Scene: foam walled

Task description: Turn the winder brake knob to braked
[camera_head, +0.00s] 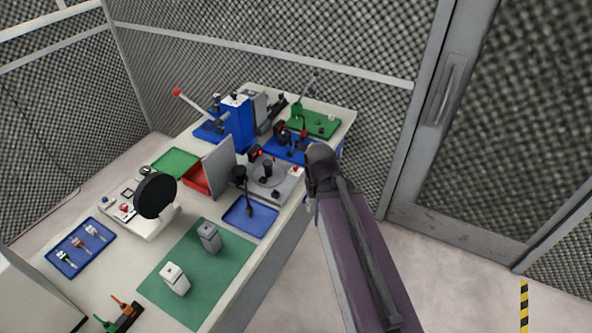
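A blue-based device (289,149) with black round parts and red details stands near the table's right edge. In front of it is a grey unit (268,182) with a round plate, a black upright part and a small red part. The parts are small, and I cannot tell which one is the winder brake knob or how it is set. My arm reaches up from the lower right to the table's right edge. My gripper (311,201) is mostly hidden by my wrist beside the grey unit, so its fingers and any contact cannot be made out.
The white table (126,278) is crowded: a blue box (238,126) with a red-tipped lever, a grey upright panel (219,166), a black disc (155,195), a blue tray (250,216) and a green mat (198,270) holding two grey blocks.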

